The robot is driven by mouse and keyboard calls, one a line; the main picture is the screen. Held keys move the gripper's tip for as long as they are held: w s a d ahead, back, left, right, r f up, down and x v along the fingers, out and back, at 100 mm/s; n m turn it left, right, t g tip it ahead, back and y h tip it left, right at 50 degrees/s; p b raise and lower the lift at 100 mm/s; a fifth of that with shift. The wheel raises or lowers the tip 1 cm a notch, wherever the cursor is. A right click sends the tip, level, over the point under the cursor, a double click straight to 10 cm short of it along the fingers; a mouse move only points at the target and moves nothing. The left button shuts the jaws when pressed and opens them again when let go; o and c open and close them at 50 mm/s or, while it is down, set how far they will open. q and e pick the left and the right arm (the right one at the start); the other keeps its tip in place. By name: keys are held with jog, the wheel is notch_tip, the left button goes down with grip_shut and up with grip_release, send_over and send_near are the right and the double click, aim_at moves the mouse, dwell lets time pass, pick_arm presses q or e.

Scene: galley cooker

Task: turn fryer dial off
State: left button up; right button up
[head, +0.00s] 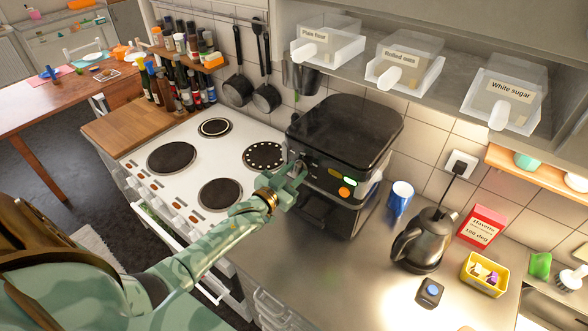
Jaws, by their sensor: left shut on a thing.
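The fryer (345,128) is a black box-shaped appliance on the worktop, right of the white hob. Its front panel carries a lit green display (350,181) and an orange round button (344,193). My left gripper (297,174) is at the left part of that panel, with its fingers shut on the fryer dial. The fingers cover most of the dial, so I cannot read its setting. My right gripper is not in view.
A white hob (190,165) with several plates lies left of the fryer. Clear dispensers (328,40) hang above. The worktop before the fryer is clear.

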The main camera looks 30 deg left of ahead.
pick_arm(q)
jog(key=shift+f+n+p, duration=0.1)
jog(key=shift+n+p, duration=0.25)
jog(key=shift+n, duration=0.65)
jog(key=o, duration=0.7)
jog(key=s, duration=0.5)
jog(key=s+a, duration=0.1)
jog(key=s, duration=1)
jog(key=shift+a, duration=0.15)
